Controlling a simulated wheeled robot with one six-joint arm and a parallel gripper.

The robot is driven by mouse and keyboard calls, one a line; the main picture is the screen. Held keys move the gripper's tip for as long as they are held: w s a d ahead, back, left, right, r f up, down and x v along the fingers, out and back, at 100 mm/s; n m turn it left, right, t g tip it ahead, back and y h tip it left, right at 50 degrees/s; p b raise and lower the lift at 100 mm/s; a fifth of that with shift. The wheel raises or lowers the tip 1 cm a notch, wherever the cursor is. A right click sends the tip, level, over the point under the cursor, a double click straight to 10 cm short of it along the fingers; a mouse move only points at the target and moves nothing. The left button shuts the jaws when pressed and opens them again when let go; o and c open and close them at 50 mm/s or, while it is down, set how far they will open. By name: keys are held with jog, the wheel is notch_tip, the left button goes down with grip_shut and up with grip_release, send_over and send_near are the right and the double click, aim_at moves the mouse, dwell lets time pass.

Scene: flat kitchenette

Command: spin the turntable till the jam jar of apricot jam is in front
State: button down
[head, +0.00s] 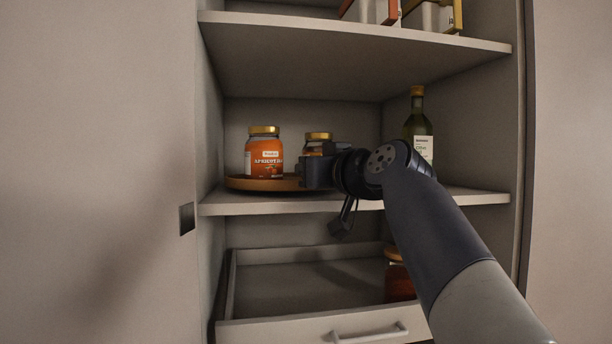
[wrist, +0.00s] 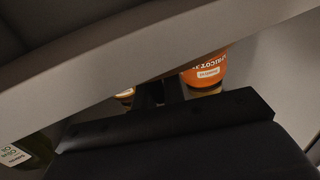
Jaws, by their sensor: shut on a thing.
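The wooden turntable (head: 258,184) sits on the middle shelf, its right part hidden behind my gripper. The apricot jam jar (head: 265,155), orange with a gold lid, stands upright on its left side, label facing out; it also shows in the wrist view (wrist: 204,70). A second gold-lidded jar (head: 318,138) stands farther right, mostly hidden by my gripper. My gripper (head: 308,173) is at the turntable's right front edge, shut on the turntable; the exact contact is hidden. Its dark fingers (wrist: 158,94) show in the wrist view, close to the jars.
A green bottle (head: 418,125) stands on the same shelf at the right. Boxes (head: 432,15) stand on the shelf above. Below, an open drawer (head: 300,285) holds another jar (head: 398,278) at its right. Cabinet walls close in both sides.

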jog(key=shift+w+d+b, duration=0.15)
jog(key=shift+w+d, duration=0.25)
jog(key=shift+d, duration=0.25)
jog(key=shift+w+d+b, duration=0.15)
jog(key=shift+w+d, duration=0.25)
jog(key=shift+d, duration=0.2)
jog(key=shift+w+d, duration=0.75)
jog(key=shift+w, duration=0.05)
jog(key=shift+w+d, duration=0.1)
dwell(0.4)
jog(key=c, duration=1.5)
grip_release()
jog(key=b+v, duration=0.3)
jog(key=v, duration=0.6)
jog(key=shift+s+d+f+b, duration=0.1)
jog(key=shift+s+b, duration=0.15)
jog(key=shift+b, duration=0.15)
jog(key=shift+s+d, duration=0.2)
jog(key=shift+s, duration=0.4)
